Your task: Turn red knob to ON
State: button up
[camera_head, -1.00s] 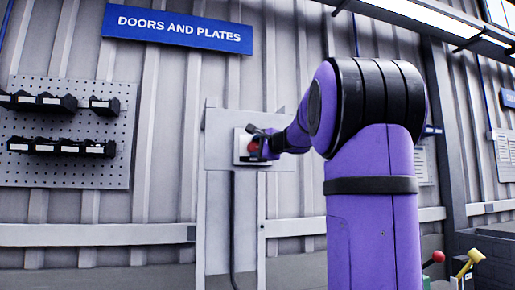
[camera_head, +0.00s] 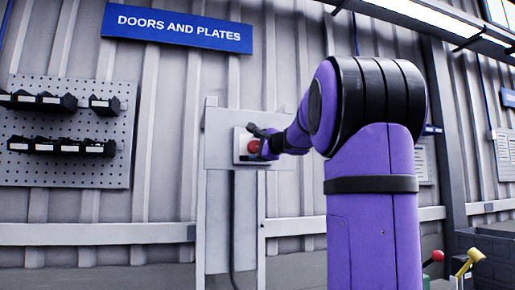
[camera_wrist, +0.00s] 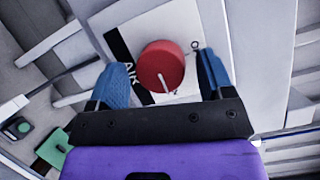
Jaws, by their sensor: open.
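The red round knob (camera_wrist: 160,66) sits on a white plate (camera_wrist: 123,20) with a black stripe. A white pointer line on the knob points toward the bottom of the wrist view. Letters on the plate are partly hidden and hard to read. My gripper (camera_wrist: 161,78) is open, with one blue finger on each side of the knob and a visible gap on both sides. In the head view the knob (camera_head: 254,146) shows at the fingertips of my gripper (camera_head: 258,143), in front of the plate. Depth between fingertips and plate is hard to judge.
The plate is on a grey panel (camera_head: 219,123) on a stand by the corrugated wall. A pegboard (camera_head: 70,170) with black bins hangs at left. In the wrist view a green button (camera_wrist: 25,129) and a green part (camera_wrist: 52,147) show at lower left. Levers (camera_head: 467,262) stand lower right.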

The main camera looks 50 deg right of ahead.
jog(key=s+a, duration=0.1)
jog(key=s, duration=0.9)
jog(key=shift+s+a+f, duration=0.15)
jog(key=shift+s+a, duration=0.15)
jog(key=shift+a, duration=0.1)
jog(key=a+f+n+g+y, duration=0.3)
jog(key=a+f+n, duration=0.2)
jog(key=a+f, duration=0.45)
jog(key=a+f+n+g+y, duration=0.35)
jog(key=a+f+n, duration=0.25)
jog(key=a, duration=0.7)
jog(key=s+a+f+n+g+h, duration=0.1)
jog(key=s+a+f+n+g, duration=0.2)
jog(key=s+a+f+n, duration=0.2)
jog(key=s+a+f+n+g+h, duration=0.2)
jog(key=s+a+f+n, duration=0.4)
jog(key=s+f, duration=0.3)
notch_tip(320, 180, down, 4)
jog(key=shift+s+a+f+g, duration=0.25)
jog(key=shift+s+g, duration=0.15)
jog(key=shift+g, duration=0.25)
